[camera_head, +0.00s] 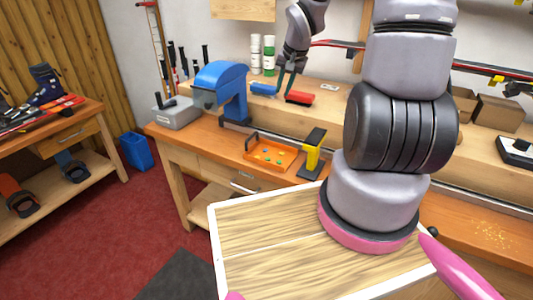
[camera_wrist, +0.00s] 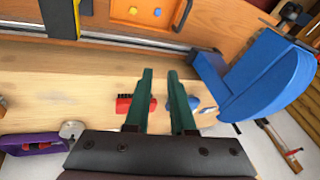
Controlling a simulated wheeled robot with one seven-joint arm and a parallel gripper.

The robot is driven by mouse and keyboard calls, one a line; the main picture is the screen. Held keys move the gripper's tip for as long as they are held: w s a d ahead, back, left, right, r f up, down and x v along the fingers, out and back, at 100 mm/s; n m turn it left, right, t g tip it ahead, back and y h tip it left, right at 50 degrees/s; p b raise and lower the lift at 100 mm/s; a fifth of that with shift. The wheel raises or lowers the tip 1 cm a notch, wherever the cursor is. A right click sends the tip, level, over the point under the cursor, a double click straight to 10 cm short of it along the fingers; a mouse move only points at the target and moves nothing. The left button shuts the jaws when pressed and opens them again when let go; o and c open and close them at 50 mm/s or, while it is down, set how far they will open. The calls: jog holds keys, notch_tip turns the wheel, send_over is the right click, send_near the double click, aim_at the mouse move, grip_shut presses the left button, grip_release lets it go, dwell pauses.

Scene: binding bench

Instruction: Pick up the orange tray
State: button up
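The orange tray (camera_head: 283,153) lies on the wooden bench top, with small yellow and blue-green pieces in it and a dark handle at its left end. In the wrist view part of the tray (camera_wrist: 146,24) shows at the top edge, cut off by the frame. My gripper (camera_head: 284,78) is above and behind the tray, near the raised shelf at the back of the bench. In the wrist view its two green fingers (camera_wrist: 160,75) are apart, with nothing held between them. The tray is away from the fingers.
A blue machine (camera_head: 222,82) stands left of the tray, and a yellow and black tool (camera_head: 314,150) stands just right of it. A red brush (camera_head: 299,97) and a blue brush (camera_head: 263,88) lie on the shelf. A grey box (camera_head: 178,114) sits at the bench's left end.

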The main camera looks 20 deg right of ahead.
aim_at(253, 135)
jog(key=w+a+f+y, duration=0.1)
jog(key=w+a+f, duration=0.1)
jog(key=f, duration=0.5)
jog(key=w+a+f+m+y, duration=0.1)
jog(key=w+a+f, duration=0.1)
jog(key=a+f, duration=0.2)
jog(key=w+a+f+m+y, duration=0.1)
jog(key=w+a+f+y, duration=0.1)
jog(key=f, duration=0.8)
jog(key=shift+w+a+f, duration=0.25)
jog(key=shift+w+a, duration=0.25)
jog(key=shift+a, duration=0.25)
grip_shut()
